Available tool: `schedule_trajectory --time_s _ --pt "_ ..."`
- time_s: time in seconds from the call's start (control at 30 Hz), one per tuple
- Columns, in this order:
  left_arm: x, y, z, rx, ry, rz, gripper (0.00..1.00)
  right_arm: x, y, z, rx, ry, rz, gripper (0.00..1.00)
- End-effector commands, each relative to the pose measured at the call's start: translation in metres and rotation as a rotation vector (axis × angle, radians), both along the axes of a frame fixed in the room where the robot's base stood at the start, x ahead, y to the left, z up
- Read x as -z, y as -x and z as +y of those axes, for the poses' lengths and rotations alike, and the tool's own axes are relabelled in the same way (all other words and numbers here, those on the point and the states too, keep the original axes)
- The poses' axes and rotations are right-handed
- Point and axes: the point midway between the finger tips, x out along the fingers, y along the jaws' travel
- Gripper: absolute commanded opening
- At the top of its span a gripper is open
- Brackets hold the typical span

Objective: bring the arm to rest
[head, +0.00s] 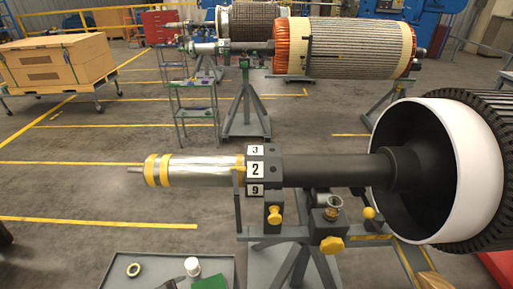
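Neither of my grippers can be made out in the head view, so whether they are open or hold anything is hidden. In front of me is a large rotor with a dark shaft (330,171), lying level on a grey stand (290,262). The shaft has a silver sleeve with yellow bands (200,169) at its left end. A black block numbered 3, 2 and 9 (263,170) sits around the shaft. A white ring (468,165) surrounds the rotor body at the right.
A grey tray (118,268) at the bottom edge holds a tape roll (133,269), a white cup (192,266) and a green item (210,283). Yellow knobs (332,245) stick out from the stand. Another rotor (355,48) and a crate cart (55,65) stand farther back.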

Motion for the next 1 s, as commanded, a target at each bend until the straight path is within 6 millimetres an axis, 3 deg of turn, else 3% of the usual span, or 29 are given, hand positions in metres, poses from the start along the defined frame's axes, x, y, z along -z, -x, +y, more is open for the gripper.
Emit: schedule_trajectory --time_s 0.1,0.37,0.5,0.77,0.87,1.0 --pt "0.013 0.037 0.026 -0.317 0.122 0.149 0.79 0.000 0.000 0.000 0.000 0.000 0.000 0.36" --pt "0.030 0.113 0.065 -0.903 0.304 0.390 0.79 0.000 0.000 0.000 0.000 0.000 0.000 0.36" --pt "0.074 0.098 0.063 -0.890 0.290 0.397 0.79 0.003 0.000 0.000 0.000 0.000 0.000 0.36" --pt "0.164 0.091 0.060 -0.888 0.272 0.429 0.79 0.008 -0.001 0.000 0.000 0.000 -0.001 0.36" --pt "0.210 0.095 0.060 -0.886 0.263 0.445 0.79 0.011 -0.001 0.000 0.000 0.000 -0.001 0.36" --pt "0.293 0.114 0.062 -0.887 0.243 0.477 0.79 0.016 0.000 0.000 0.000 0.000 0.000 0.36"
